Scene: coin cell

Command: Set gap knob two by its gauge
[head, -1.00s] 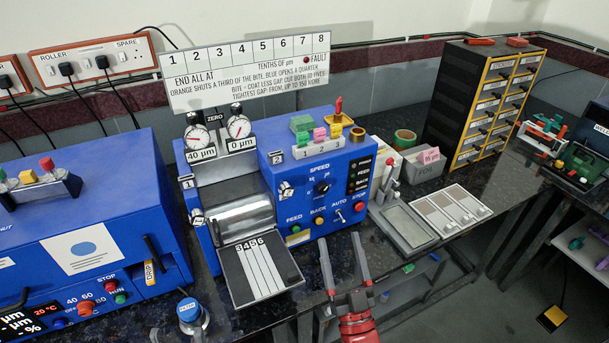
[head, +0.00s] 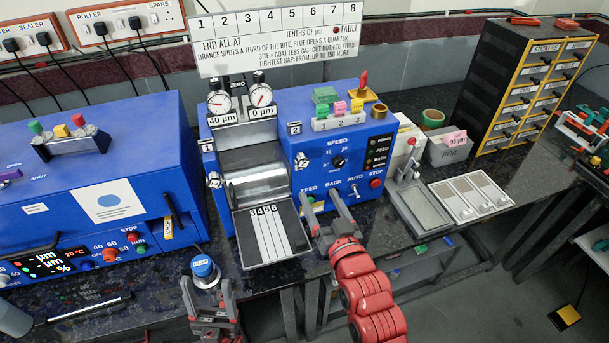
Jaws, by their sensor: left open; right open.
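The blue roller machine (head: 345,115) stands at the middle of the bench. Gap knob two (head: 302,161) is the silvery knob below the label 2 on its front. Its gauge, the right dial (head: 261,95), stands on top above a plate reading 0 µm. The left dial (head: 219,101) has a plate reading 40 µm, and gap knob one (head: 213,181) is at the machine's left. My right gripper (head: 320,200) is open and empty, in front of the panel below knob two, covering part of the lower buttons. My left gripper (head: 210,292) is open at the bottom, below the blue-capped bottle.
A sign (head: 278,40) stands behind the machine. A striped plate (head: 270,238) juts out in front of the rollers. A blue-capped bottle (head: 204,269) stands near the bench front. Another blue machine (head: 100,165) is at left; trays (head: 472,198) lie at right.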

